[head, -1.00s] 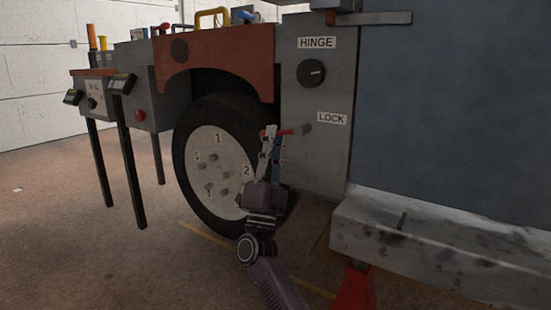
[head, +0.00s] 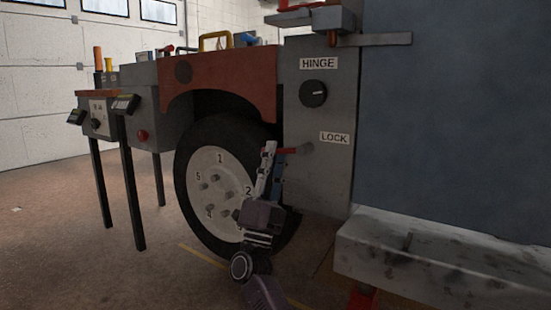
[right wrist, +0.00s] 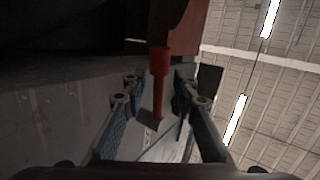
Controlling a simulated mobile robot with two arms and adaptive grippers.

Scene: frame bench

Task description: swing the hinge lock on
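The hinge lock is a red-handled lever (head: 288,151) on a grey pivot, low on the grey panel (head: 318,190) beside the LOCK label (head: 334,138). Its handle points left, roughly level, in the head view. My right gripper (head: 275,154) is at the handle's left part, and a finger hides the handle's end. In the right wrist view the red handle (right wrist: 159,80) stands between the fingers of my right gripper (right wrist: 160,92), with gaps visible on both sides. The gripper looks open around it. My left gripper is not in view.
A black dial (head: 313,94) sits under the HINGE label (head: 319,63) above the lever. A wheel (head: 217,180) is just left of my right gripper. A large blue-grey panel (head: 450,120) and a pale ledge (head: 440,255) are on the right.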

